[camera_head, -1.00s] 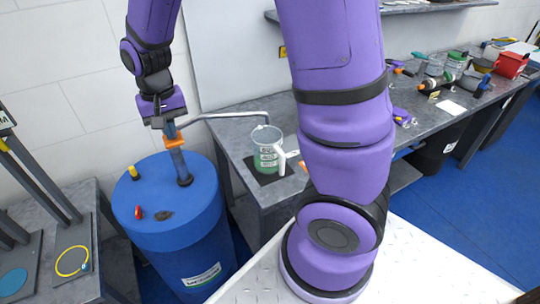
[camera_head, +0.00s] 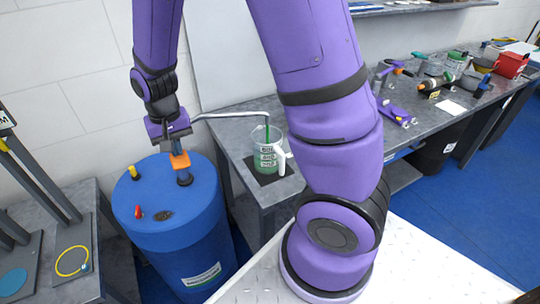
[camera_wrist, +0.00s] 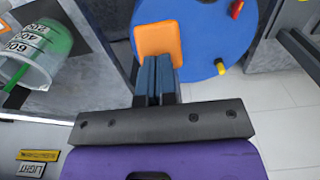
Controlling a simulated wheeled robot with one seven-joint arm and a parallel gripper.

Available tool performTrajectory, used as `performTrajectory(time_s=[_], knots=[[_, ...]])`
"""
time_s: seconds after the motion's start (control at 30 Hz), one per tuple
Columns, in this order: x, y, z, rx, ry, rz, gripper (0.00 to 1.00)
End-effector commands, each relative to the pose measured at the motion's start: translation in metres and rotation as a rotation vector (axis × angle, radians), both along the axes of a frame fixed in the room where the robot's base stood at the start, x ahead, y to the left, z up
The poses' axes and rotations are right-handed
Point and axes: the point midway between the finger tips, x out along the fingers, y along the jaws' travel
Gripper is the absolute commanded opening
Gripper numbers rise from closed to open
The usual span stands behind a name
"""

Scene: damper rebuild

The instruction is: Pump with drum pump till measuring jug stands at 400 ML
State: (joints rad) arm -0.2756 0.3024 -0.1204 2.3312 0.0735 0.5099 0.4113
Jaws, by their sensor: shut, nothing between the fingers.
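The blue drum (camera_head: 185,225) stands at the left with the drum pump on its lid. The pump's orange part (camera_head: 180,160) sits low, just above the lid. Its grey spout (camera_head: 232,115) reaches right over the measuring jug (camera_head: 266,160). A green stream falls from the spout into the jug, which holds green liquid. The jug also shows in the wrist view (camera_wrist: 25,55) with its 600 and 400 marks; I cannot read the exact level. My gripper (camera_head: 176,146) is shut and empty, pointing down on top of the pump. In the wrist view its fingertips meet the orange part (camera_wrist: 158,42).
The jug stands on a dark mat near the left end of the grey bench (camera_head: 240,150). Tools and a red box (camera_head: 511,65) lie farther right on the bench. A stand with a yellow ring (camera_head: 73,262) is left of the drum.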

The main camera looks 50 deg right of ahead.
Motion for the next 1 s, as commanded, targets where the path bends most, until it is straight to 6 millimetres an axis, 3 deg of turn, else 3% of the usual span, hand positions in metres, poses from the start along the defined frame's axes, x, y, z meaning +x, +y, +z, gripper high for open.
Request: performTrajectory(time_s=[0.47, 1.0], knots=[[-0.001, 0.000, -0.001, 0.000, 0.002, 0.001, 0.00], [0.000, 0.000, 0.042, 0.001, 0.000, 0.001, 0.00]])
